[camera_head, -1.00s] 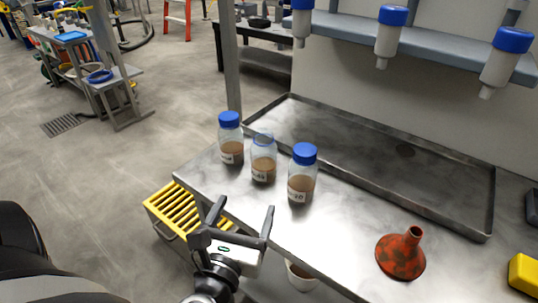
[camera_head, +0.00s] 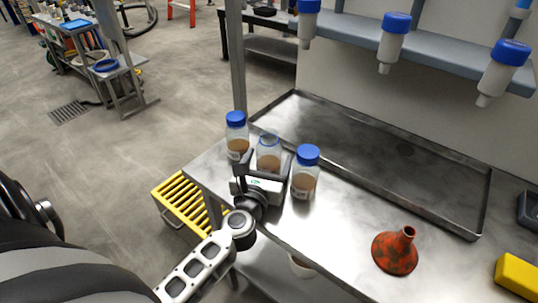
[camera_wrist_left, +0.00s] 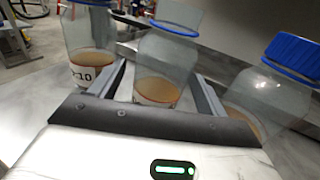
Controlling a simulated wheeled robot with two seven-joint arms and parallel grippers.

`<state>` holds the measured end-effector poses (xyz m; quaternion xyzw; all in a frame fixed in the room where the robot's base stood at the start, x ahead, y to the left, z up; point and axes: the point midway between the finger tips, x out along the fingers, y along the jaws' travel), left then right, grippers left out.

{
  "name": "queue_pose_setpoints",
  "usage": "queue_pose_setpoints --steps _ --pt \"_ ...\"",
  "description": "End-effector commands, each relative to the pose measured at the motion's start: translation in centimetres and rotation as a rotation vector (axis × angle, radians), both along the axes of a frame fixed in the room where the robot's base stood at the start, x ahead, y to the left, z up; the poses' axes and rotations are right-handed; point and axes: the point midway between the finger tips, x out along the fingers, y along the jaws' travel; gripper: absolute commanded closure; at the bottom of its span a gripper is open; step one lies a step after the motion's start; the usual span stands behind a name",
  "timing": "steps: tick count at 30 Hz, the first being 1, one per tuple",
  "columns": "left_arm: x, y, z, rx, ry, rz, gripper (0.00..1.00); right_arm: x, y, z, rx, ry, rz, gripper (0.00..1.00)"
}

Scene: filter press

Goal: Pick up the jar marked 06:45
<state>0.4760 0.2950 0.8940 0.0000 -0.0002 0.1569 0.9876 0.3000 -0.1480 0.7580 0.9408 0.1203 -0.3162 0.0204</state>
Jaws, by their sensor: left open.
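Three clear jars with brown contents stand in a row on the metal bench. The left jar (camera_head: 237,143) has a blue lid; its label in the wrist view (camera_wrist_left: 88,62) ends in "10". The middle jar (camera_head: 268,146) shows a blue ring and a clear top; it also shows in the wrist view (camera_wrist_left: 163,62). The right jar (camera_head: 304,178) has a blue lid and shows in the wrist view (camera_wrist_left: 265,98). I cannot read 06:45 on any label. My left gripper (camera_head: 265,166) is open, its fingers either side of the middle jar. Contact cannot be told.
A shallow metal tray (camera_head: 470,232) lies behind the jars. A rusty red funnel (camera_head: 396,254) and a yellow block (camera_head: 517,275) are to the right. Blue-capped bottles hang upside down from a shelf (camera_head: 440,58). A yellow slatted crate (camera_head: 183,203) is below the bench's left end.

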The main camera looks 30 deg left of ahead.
Motion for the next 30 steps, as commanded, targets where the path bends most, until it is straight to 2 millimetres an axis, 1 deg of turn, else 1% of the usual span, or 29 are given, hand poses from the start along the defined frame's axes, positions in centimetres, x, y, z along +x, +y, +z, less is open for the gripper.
queue_pose_setpoints --steps 3,8,9,11,12,14,15,25,30 --pt "0.54 0.16 -0.01 0.0 0.001 0.0 0.24 0.0 -0.05 0.08 0.0 -0.001 -0.001 0.25" --pt "0.52 0.15 -0.04 -0.001 0.001 -0.001 0.24 -0.05 -0.09 0.02 -0.001 0.0 -0.002 0.25" --pt "0.51 0.15 -0.04 -0.001 0.001 -0.001 0.27 -0.07 -0.1 0.01 -0.001 0.001 -0.002 0.25" --pt "0.5 0.14 -0.04 0.0 0.001 -0.001 0.44 -0.13 -0.11 -0.02 -0.002 0.002 -0.002 0.25" --pt "0.5 0.14 -0.04 0.0 0.001 -0.001 0.55 -0.17 -0.12 -0.04 -0.002 0.003 -0.001 0.25" --pt "0.5 0.13 -0.04 0.0 0.001 -0.001 0.71 -0.22 -0.14 -0.08 -0.003 0.003 -0.001 0.25" --pt "0.49 0.14 -0.04 0.0 0.001 0.0 0.76 -0.23 -0.17 -0.09 -0.003 0.003 -0.001 0.25" --pt "0.5 0.13 0.14 -0.001 0.0 0.0 0.76 -0.26 -0.25 0.01 -0.006 0.004 0.002 0.25" --pt "0.5 0.13 0.8 0.0 0.0 0.0 0.76 -0.25 -0.26 0.49 -0.006 0.003 0.002 0.25"
